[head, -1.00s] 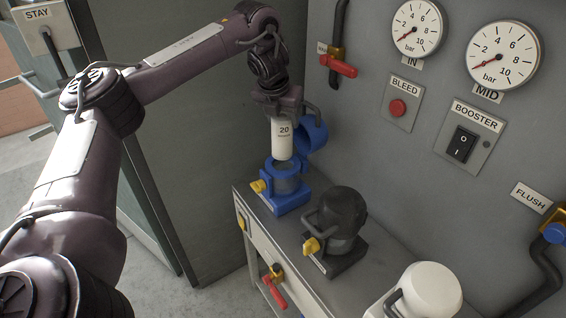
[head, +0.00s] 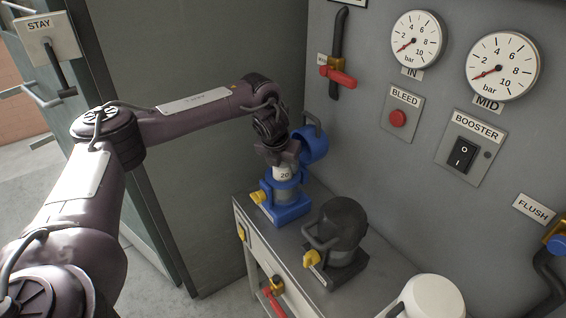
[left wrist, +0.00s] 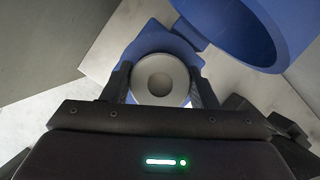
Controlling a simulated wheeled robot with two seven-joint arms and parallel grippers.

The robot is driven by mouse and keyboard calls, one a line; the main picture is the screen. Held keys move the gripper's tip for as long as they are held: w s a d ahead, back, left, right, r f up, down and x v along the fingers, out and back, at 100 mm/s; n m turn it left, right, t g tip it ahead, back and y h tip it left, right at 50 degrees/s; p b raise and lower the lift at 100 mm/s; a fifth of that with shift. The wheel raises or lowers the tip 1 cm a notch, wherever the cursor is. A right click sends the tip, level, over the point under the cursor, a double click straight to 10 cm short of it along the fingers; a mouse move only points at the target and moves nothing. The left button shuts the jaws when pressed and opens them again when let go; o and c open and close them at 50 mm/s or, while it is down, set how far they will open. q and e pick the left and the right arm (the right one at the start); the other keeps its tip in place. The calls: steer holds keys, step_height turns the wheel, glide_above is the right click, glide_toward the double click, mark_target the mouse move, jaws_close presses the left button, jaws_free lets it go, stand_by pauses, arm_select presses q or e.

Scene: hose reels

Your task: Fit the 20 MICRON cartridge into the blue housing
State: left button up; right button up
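The white cartridge marked 20 (head: 284,173) stands upright, its lower part inside the blue housing (head: 287,205) on the bench. The housing's blue lid (head: 311,146) is swung open to the back right. My left gripper (head: 280,158) is above the housing, shut on the cartridge's top. In the left wrist view the round cartridge top (left wrist: 161,79) sits between the two dark fingers, with the blue housing (left wrist: 153,40) around and below it and the open lid (left wrist: 232,28) at upper right. The housing's inside is hidden. My right gripper is not in view.
A black-lidded housing (head: 338,235) with a yellow latch stands right of the blue one on the grey bench (head: 377,278). A white-topped housing (head: 430,300) is nearer. The wall behind carries gauges, a red-handled valve (head: 339,75) and a booster switch (head: 462,153).

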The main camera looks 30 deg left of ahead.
arm_select(q)
steer(key=o, duration=0.4)
steer(key=shift+s, duration=0.15)
steer(key=shift+c, duration=0.2)
steer(key=shift+r, duration=0.1)
steer(key=shift+r, duration=0.25)
steer(key=b+v, duration=0.1)
steer(key=v, duration=0.5)
steer(key=shift+r, duration=0.2)
steer(key=p+v, duration=0.2)
steer(key=v, duration=0.3)
